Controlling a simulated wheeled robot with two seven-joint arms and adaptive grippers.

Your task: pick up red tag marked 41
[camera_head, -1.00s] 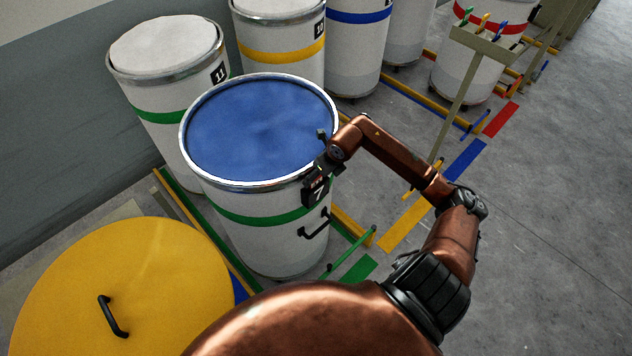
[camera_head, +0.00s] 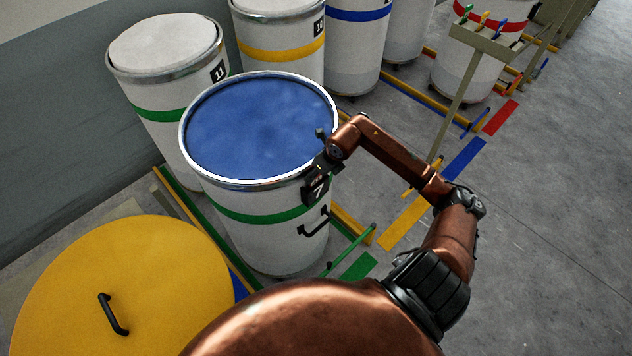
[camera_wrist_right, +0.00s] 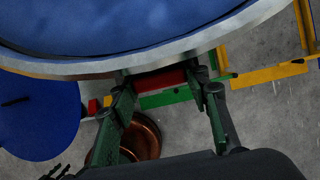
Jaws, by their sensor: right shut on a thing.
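My right gripper (camera_head: 318,172) is at the near right rim of the open drum (camera_head: 255,240), just above its number 7 plate (camera_head: 318,191). In the right wrist view its two fingers (camera_wrist_right: 161,79) are closed on a flat red piece, the red tag (camera_wrist_right: 161,80), right under the drum's metal rim. No number can be read on the tag, and the head view does not show it. My left gripper is out of view.
The drum is full to near its rim with blue material (camera_head: 258,125). A yellow round lid (camera_head: 170,270) with a black handle lies at lower left. More drums (camera_head: 165,80) stand behind. A post with coloured clips (camera_head: 480,38) stands at right. Grey floor (camera_head: 560,220) is free at right.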

